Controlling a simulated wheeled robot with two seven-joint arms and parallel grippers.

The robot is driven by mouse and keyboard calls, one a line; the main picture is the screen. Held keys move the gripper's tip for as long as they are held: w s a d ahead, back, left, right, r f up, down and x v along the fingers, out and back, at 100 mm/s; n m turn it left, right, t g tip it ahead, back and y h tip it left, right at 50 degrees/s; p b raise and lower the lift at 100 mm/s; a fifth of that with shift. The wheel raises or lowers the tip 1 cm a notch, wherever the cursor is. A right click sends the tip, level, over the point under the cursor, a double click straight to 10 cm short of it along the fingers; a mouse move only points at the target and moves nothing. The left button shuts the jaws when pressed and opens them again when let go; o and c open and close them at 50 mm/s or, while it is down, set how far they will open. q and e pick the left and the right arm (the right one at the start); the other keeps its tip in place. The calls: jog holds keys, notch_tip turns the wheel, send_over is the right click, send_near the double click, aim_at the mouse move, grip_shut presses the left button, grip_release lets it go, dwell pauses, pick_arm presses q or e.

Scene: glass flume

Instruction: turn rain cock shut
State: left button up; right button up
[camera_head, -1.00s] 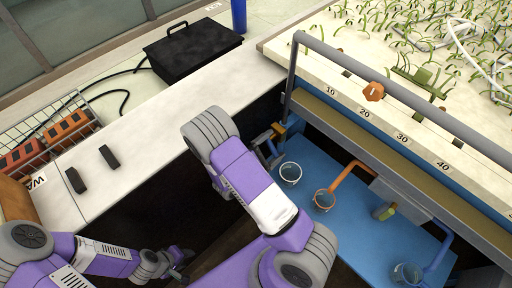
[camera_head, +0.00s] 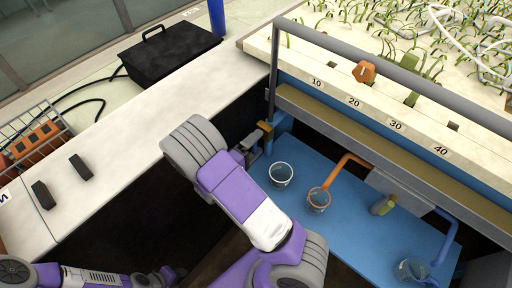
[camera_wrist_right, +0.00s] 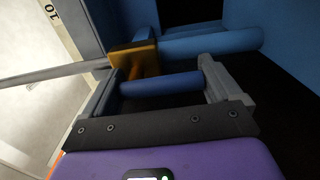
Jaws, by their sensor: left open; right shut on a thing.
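The rain cock appears to be the brass-coloured fitting (camera_head: 266,127) on the blue pipe at the left end of the flume. It also shows in the right wrist view as a brass block (camera_wrist_right: 135,57). My right gripper (camera_head: 251,150) is at the cock. In the right wrist view its grey fingers (camera_wrist_right: 160,85) stand on both sides of a blue bar just below the brass block, and it is shut on it. How firmly the pads touch is hard to see. My left gripper (camera_head: 172,276) is open and empty at the bottom edge, away from the cock.
A grey rail (camera_head: 400,75) runs above.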

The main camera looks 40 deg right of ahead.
aim_at(253, 147)
dwell(0.5)
jog(key=o, duration=1.2)
jog(key=shift+a, duration=0.1)
jog(key=a, duration=0.2)
jog(key=a+p, duration=0.1)
jog(key=a, duration=0.1)
jog(key=s+a, duration=0.1)
jog(key=a, duration=0.1)
jog(key=shift+a, duration=0.7)
jog(key=shift+s, duration=0.1)
